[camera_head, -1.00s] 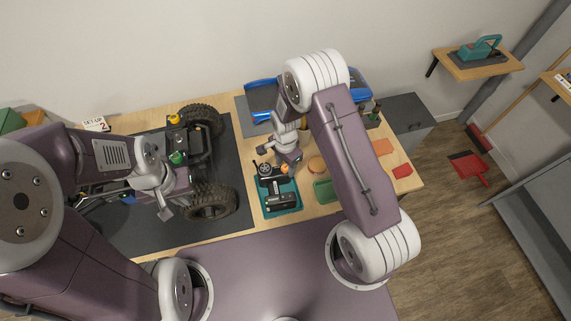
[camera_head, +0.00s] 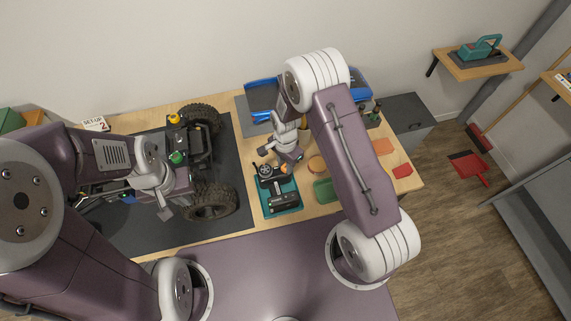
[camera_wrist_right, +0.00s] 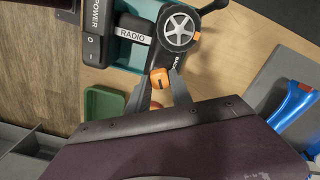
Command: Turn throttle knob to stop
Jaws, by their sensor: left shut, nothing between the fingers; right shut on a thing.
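The radio (camera_head: 280,196) is a black hand-held controller in a teal tray (camera_head: 298,207) on the table. In the right wrist view it shows a silver wheel (camera_wrist_right: 180,28), a RADIO label and a POWER switch (camera_wrist_right: 92,45). The orange throttle knob (camera_wrist_right: 160,77) has a dark line on top and sits near a partly covered label that seems to read BACK. My right gripper (camera_wrist_right: 160,88) is shut on the knob, one finger on each side.
The crawler stands on a dark mat (camera_head: 230,225) to the left, with big tyres. A blue body shell (camera_head: 262,96) lies behind my right arm. A green tray (camera_head: 324,190) and an orange-red piece (camera_head: 402,171) are on the right of the table.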

